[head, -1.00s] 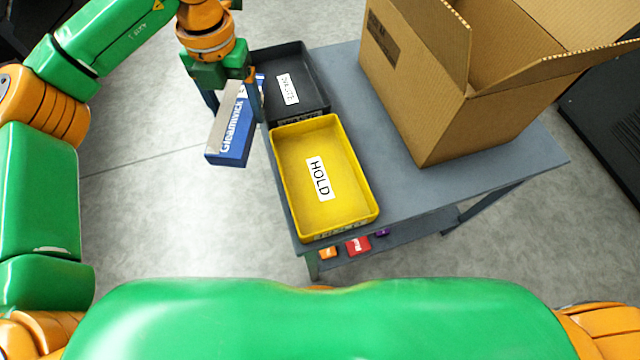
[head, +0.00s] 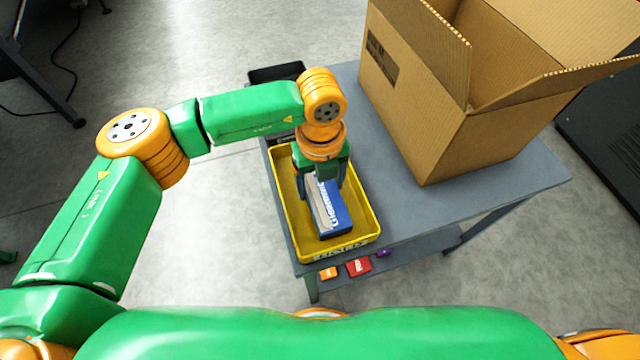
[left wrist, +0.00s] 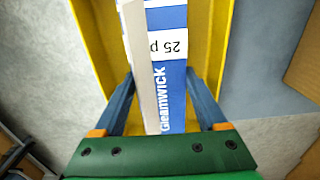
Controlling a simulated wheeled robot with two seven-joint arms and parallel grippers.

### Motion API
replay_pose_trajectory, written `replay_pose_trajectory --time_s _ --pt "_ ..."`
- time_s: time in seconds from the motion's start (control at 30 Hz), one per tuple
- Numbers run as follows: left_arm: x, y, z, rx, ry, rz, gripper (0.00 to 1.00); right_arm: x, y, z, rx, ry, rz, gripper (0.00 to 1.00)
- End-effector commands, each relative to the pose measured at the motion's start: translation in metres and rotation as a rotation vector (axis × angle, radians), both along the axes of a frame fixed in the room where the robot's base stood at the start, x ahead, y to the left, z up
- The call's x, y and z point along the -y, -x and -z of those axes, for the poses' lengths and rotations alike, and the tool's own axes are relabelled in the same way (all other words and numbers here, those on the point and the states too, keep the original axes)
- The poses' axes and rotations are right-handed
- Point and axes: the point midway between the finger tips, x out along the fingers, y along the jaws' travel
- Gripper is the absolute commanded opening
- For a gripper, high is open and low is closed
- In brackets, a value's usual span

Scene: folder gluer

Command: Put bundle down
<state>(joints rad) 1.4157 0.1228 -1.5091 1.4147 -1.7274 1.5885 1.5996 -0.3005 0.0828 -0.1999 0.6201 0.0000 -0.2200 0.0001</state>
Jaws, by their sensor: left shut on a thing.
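The bundle (head: 329,208) is a blue and white block with "Gleamwick" lettering. It is inside the outline of the yellow HOLD tray (head: 370,229) in the head view; whether it touches the tray floor I cannot tell. My left gripper (head: 322,186) points down over the tray and is shut on the bundle. In the left wrist view the bundle (left wrist: 172,85) lies between the two fingers, with the yellow tray wall (left wrist: 214,60) beyond it. My right gripper is not in view.
A black tray (head: 277,74) sits behind the yellow one, mostly hidden by my left arm. A large open cardboard box (head: 440,130) stands on the grey table (head: 400,205) to the right. Small orange and red items (head: 358,267) lie on the lower shelf.

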Motion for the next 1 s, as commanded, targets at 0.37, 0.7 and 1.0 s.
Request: replay_pose_trajectory --time_s 0.37,0.7,1.0 --pt "-0.001 0.0 0.019 0.0 0.0 0.0 0.1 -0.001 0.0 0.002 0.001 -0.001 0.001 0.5" --pt "-0.001 0.0 0.015 0.0 0.0 0.0 1.0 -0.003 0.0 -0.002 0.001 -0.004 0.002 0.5" --pt "0.0 -0.002 -0.054 0.006 0.001 -0.001 1.0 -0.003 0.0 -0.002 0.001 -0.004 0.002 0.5"
